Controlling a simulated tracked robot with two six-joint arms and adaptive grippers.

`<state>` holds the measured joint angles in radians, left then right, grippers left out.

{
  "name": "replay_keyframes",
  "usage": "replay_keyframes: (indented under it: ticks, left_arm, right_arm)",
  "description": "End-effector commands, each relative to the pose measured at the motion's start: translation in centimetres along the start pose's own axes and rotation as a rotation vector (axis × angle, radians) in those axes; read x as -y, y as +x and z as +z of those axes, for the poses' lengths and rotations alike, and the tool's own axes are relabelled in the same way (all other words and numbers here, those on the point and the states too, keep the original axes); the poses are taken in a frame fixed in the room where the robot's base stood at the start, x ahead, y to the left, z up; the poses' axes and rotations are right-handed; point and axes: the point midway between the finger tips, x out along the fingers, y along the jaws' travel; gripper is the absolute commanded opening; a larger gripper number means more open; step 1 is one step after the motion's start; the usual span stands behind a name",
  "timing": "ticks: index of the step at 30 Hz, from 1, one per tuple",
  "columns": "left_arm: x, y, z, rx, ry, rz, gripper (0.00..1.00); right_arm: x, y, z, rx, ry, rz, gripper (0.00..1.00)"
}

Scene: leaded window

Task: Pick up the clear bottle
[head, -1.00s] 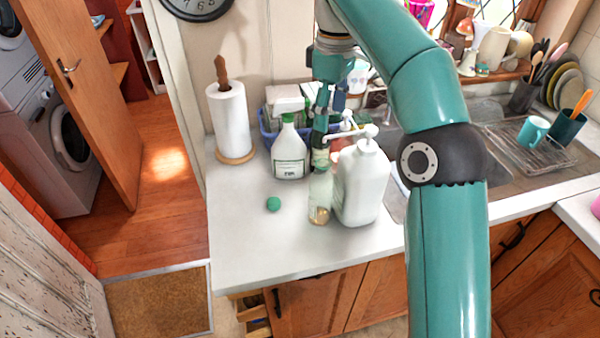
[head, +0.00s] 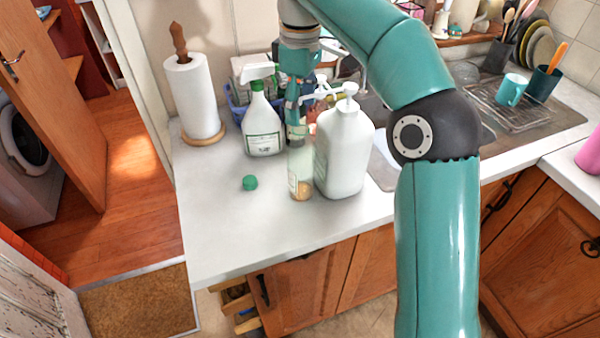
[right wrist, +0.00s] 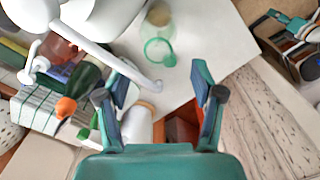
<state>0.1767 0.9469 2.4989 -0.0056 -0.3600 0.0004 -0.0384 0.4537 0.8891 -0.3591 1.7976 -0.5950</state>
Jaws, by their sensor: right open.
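The clear bottle (head: 301,172) stands upright on the counter, just left of the big white pump jug (head: 343,155), with something yellowish at its base. My right gripper (head: 296,115) points down at the bottle's top in the head view; whether it touches the bottle cannot be told there. In the right wrist view, my right gripper (right wrist: 160,85) is open, its two fingers apart. The clear bottle (right wrist: 158,48) shows beyond the fingertips as a green-tinted ring, not between the fingers. My left gripper is out of view.
A white spray bottle (head: 262,128) stands close behind left, and a paper towel roll (head: 192,98) farther left. A green ball-like object (head: 250,183) lies left of the clear bottle. The counter's front left (head: 225,235) is clear. A sink (head: 470,125) is to the right.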

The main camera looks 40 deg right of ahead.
Motion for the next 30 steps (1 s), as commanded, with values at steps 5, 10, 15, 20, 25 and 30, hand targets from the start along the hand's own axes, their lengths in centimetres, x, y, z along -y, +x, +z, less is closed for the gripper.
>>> replay_keyframes:
  ticks: [5, 10, 15, 20, 25, 30]
  left_arm:
    - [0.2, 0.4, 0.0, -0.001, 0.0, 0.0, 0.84]
    - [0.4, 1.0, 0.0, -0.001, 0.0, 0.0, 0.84]
    - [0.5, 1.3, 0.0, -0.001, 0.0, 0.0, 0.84]
    - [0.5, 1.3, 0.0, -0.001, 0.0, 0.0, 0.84]
    - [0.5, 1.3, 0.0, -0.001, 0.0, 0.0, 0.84]
    - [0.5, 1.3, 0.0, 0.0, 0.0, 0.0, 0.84]
  right_arm:
    - [-0.1, 1.3, 0.0, 0.002, 0.001, -0.001, 0.67]
    - [-0.3, 3.8, 0.0, 0.003, 0.0, -0.002, 0.67]
    - [-0.3, 5.3, 0.0, 0.001, 0.0, 0.0, 0.67]
    - [-0.3, 5.3, -0.1, 0.0, 0.0, 0.0, 0.67]
    - [-0.3, 5.3, -0.1, 0.0, 0.001, 0.0, 0.52]
    - [-0.3, 5.3, -0.1, 0.0, 0.001, 0.0, 0.24]
